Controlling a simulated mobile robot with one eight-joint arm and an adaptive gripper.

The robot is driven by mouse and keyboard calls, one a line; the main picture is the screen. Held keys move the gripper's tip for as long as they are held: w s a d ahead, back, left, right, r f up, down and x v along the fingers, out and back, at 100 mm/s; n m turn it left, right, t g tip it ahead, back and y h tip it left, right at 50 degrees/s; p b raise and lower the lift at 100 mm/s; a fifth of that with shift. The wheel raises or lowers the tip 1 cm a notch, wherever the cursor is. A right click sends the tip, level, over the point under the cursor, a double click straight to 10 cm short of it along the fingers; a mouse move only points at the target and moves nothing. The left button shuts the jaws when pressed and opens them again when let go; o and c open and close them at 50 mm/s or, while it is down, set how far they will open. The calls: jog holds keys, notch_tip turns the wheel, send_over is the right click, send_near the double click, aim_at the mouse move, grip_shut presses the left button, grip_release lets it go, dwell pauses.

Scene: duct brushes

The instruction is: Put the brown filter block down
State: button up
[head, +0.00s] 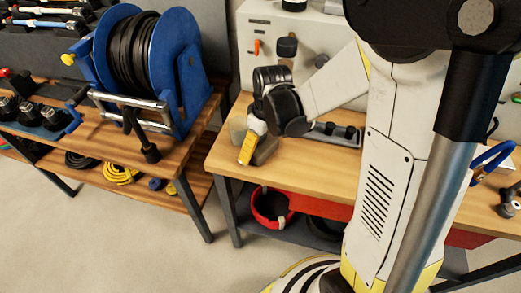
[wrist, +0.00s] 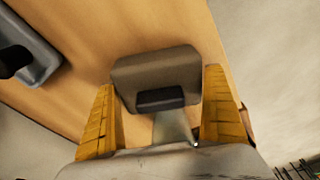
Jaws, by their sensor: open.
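The brown filter block (wrist: 155,68) is a grey-brown block with a dark inset on its near side. In the wrist view it lies between the two yellow fingers of my gripper (wrist: 160,80), close to both. The fingers are apart; whether either touches the block is hard to tell. In the head view my gripper (head: 248,150) points down at the left end of the wooden workbench (head: 225,158). The block (head: 265,151) shows there beside a yellow finger, partly hidden by it, and appears to rest on the bench top.
A dark grey tray with black knobs (head: 335,132) sits on the bench right of my gripper. A blue cable reel (head: 190,85) stands on another bench at left, across a gap. The workbench's front edge is close to the block. A red container (head: 268,212) sits below.

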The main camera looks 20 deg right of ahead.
jog(key=shift+r, duration=0.1)
jog(key=c, duration=1.1)
jog(key=shift+o, duration=0.2)
